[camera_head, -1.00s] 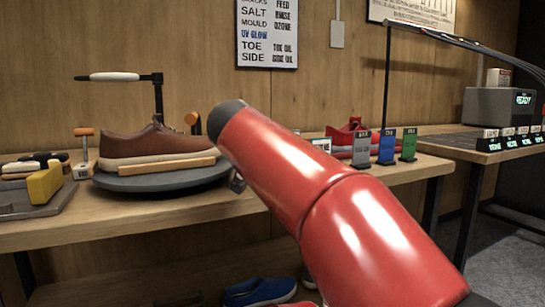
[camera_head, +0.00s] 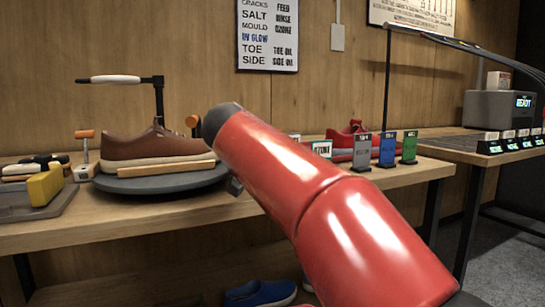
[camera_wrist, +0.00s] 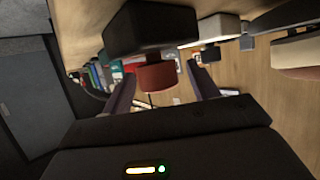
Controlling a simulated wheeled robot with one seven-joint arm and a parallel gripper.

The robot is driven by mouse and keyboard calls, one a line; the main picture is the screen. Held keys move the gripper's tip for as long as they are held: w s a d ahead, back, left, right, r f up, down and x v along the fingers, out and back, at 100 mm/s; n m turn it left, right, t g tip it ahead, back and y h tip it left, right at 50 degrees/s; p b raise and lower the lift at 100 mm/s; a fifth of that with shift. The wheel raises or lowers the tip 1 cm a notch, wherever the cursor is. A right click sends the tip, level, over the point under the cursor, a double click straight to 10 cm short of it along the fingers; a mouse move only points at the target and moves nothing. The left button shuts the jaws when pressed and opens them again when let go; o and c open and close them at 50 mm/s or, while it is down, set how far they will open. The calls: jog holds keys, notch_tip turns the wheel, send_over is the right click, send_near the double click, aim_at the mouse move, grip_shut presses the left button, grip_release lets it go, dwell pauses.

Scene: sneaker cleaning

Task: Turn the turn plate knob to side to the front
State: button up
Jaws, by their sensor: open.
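The turn plate (camera_head: 120,184) is a dark round disc on the bench at left in the head view. A brown sneaker (camera_head: 130,149) with a pale sole sits on it, toe to the left. An orange-tipped part (camera_head: 193,121) shows behind the sneaker's heel. My red arm covers the area right of the plate and hides most of my gripper. In the wrist view my gripper (camera_wrist: 160,90) is open. A red cylinder (camera_wrist: 157,77) on a dark block shows between its fingers, perhaps the knob; I cannot tell whether they touch.
A tray with a yellow block (camera_head: 45,186) and an orange-topped tool (camera_head: 84,150) are left of the plate. Red shoes (camera_head: 350,140) and grey, blue and green cards (camera_head: 387,149) stand to the right. A white-handled arm (camera_head: 115,79) hangs above the sneaker.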

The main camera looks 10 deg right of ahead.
jog(key=shift+r, duration=0.1)
jog(key=v, duration=0.7)
jog(key=shift+s+a, duration=0.2)
jog(key=shift+s, duration=0.1)
jog(key=shift+s, duration=0.1)
